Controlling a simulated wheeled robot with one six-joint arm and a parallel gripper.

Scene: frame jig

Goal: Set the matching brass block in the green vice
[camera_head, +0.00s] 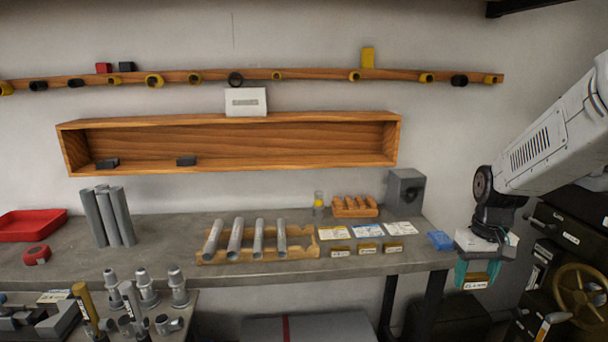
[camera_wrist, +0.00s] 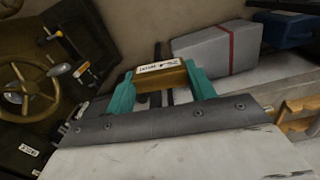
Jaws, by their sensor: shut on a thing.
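My gripper (camera_head: 477,272) is at the right in the head view, off the bench's right end, its teal fingers pointing down. It is shut on a brass block (camera_head: 481,277) with a white printed label. The wrist view shows the same brass block (camera_wrist: 165,79) between the two teal fingertips (camera_wrist: 158,76), its label too small to read surely. Several other small labelled brass blocks (camera_head: 367,247) stand on the bench below white cards (camera_head: 367,231). I cannot make out a green vice in either view.
The grey bench (camera_head: 160,262) holds a wooden rack (camera_head: 305,253) of grey tubes, a blue item (camera_head: 440,240) at its right edge and a grey box (camera_head: 405,190) behind. A black cabinet with a brass handwheel (camera_head: 580,294) stands at the right. A grey case with a red strap (camera_wrist: 222,47) lies below.

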